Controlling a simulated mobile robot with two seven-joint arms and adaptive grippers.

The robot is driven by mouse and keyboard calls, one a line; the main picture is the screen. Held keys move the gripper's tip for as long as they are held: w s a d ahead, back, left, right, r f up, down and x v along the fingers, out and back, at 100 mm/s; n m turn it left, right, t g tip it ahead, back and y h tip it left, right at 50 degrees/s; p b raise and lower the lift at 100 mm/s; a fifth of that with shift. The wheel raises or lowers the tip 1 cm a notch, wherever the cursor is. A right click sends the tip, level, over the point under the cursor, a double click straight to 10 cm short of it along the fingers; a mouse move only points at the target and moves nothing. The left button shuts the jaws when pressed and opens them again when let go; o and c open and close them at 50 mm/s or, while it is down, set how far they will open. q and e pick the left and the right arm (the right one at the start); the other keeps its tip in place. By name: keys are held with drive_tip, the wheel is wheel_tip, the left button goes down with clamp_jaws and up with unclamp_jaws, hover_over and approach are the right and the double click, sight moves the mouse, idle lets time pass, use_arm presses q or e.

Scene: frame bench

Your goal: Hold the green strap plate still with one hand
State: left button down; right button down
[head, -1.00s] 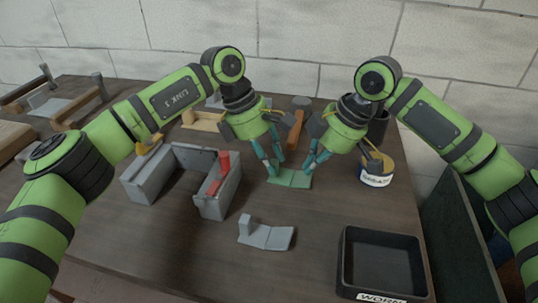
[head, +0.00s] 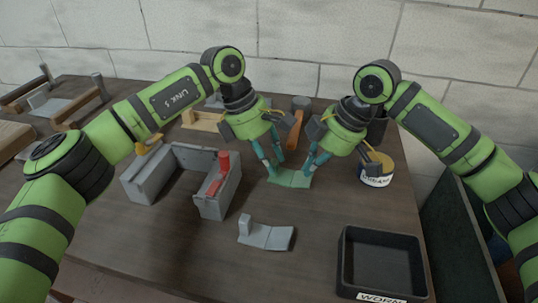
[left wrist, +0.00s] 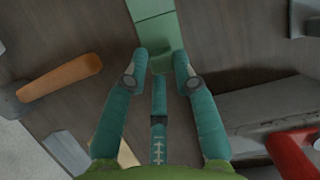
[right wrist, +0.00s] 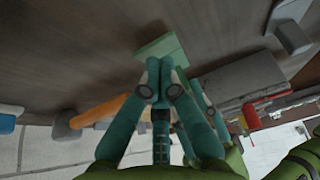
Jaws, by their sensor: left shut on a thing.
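The green strap plate (head: 290,179) lies on the bench near the middle of the head view. It also shows in the left wrist view (left wrist: 154,30) and the right wrist view (right wrist: 162,48). My left gripper (head: 275,171) is shut on the plate's upright tab at its left end; in the left wrist view the fingers (left wrist: 161,60) stand on both sides of the tab. My right gripper (head: 306,172) is at the plate's right end. In the right wrist view its fingertips (right wrist: 159,62) are together in front of the plate; whether they touch it is unclear.
A grey U-shaped frame (head: 153,181) with a red piece (head: 222,166) stands left of the plate. A grey strap plate (head: 266,237) lies in front. A black tray (head: 349,262) is at front right, a labelled can (head: 376,181) to the right, and an orange-handled hammer (head: 295,130) behind.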

use_arm(q)
drive_tip(key=shift+s+f, duration=0.1)
drive_tip(key=shift+f, duration=0.1)
use_arm(e)
drive_tip(key=shift+f, duration=0.8)
drive_tip(key=shift+s+f, duration=0.1)
drive_tip(key=shift+f, duration=0.45)
wheel_tip(320, 180, up, 2)
drive_tip(key=shift+r, duration=3.25)
